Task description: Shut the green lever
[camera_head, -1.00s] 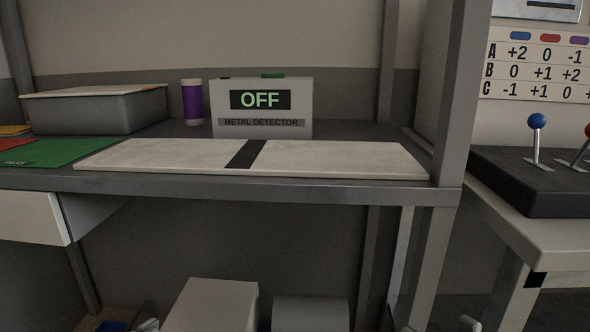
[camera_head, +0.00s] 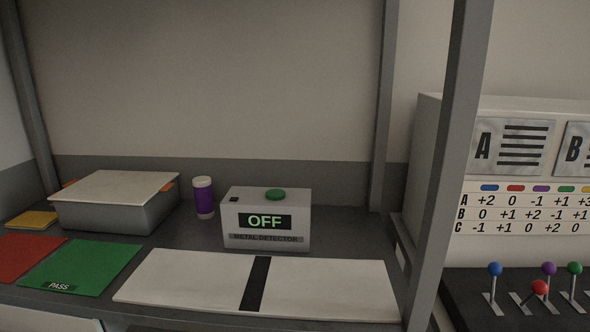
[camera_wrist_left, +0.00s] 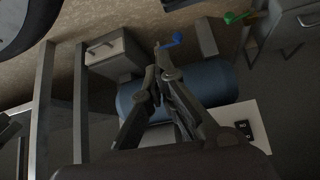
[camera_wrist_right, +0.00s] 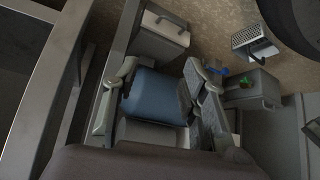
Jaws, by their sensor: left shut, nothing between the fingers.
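The green lever (camera_head: 575,268) stands at the right edge of the head view, with a green ball on a thin metal stem. It rises from a dark control box (camera_head: 462,298), beside a purple lever (camera_head: 549,268), a red lever (camera_head: 540,287) and a blue lever (camera_head: 495,268). The red ball sits lower than the others. Neither gripper shows in the head view. In the left wrist view my left gripper (camera_wrist_left: 155,85) is shut and empty. In the right wrist view my right gripper (camera_wrist_right: 160,72) is open, its fingers apart with nothing seen held between them.
A grey post (camera_head: 446,150) stands between the left bench and the lever box. A metal detector (camera_head: 265,232) reading OFF, a purple-banded cylinder (camera_head: 203,198) and a lidded grey box (camera_head: 115,205) are on the bench. A panel with a number table (camera_head: 525,208) stands behind the levers.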

